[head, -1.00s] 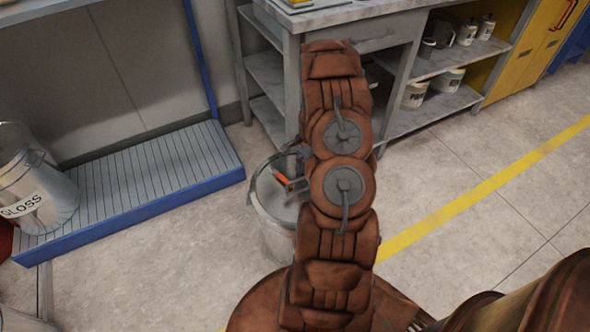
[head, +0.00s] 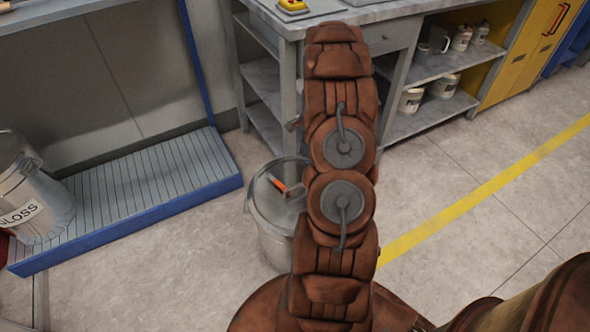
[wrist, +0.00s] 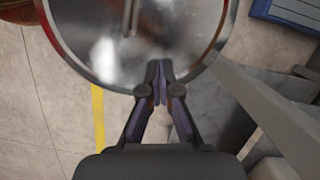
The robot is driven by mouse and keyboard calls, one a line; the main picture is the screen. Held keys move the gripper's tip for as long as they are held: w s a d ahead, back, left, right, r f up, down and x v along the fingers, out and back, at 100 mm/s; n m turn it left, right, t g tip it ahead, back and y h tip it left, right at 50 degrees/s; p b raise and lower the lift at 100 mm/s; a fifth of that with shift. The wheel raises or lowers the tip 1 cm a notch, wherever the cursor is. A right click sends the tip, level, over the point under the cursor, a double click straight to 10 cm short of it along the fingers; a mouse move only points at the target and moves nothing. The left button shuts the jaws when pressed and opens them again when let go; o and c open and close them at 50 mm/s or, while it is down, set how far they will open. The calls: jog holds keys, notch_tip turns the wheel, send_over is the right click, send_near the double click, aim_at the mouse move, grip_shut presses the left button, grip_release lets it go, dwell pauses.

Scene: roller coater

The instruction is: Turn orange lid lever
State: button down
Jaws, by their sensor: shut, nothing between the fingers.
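A grey metal bucket (head: 276,245) stands on the floor, partly hidden behind my arm. Its round lid (head: 262,198) carries the orange lever (head: 279,185), which lies across the lid left of my arm. In the wrist view the shiny lid (wrist: 105,55) fills the top middle, with a grey bar (wrist: 130,18) on it at the top edge; no orange shows there. My gripper (wrist: 158,84) is shut and empty, its fingertips overlapping the lid's near rim in the picture. I cannot tell whether they touch it. In the head view the fingers are hidden by my arm.
A grey workbench (head: 378,12) with shelves stands just behind the bucket. Open floor with a yellow line (head: 480,195) is to the right.

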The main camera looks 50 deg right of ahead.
aim_at(292, 185)
jog(key=f+b, duration=0.1)
jog(key=b, duration=0.1)
jog(key=shift+b, duration=0.4)
jog(key=b+x, duration=0.3)
jog(key=a+b+x, duration=0.1)
jog(key=b+x, duration=0.5)
jog(key=shift+s+a+r, duration=0.1)
jog(key=shift+s+a, duration=0.05)
jog(key=shift+s, duration=0.25)
jog(key=a, duration=0.1)
jog(key=a+b, duration=0.1)
jog(key=shift+w+a, duration=0.15)
jog(key=shift+a, duration=0.9)
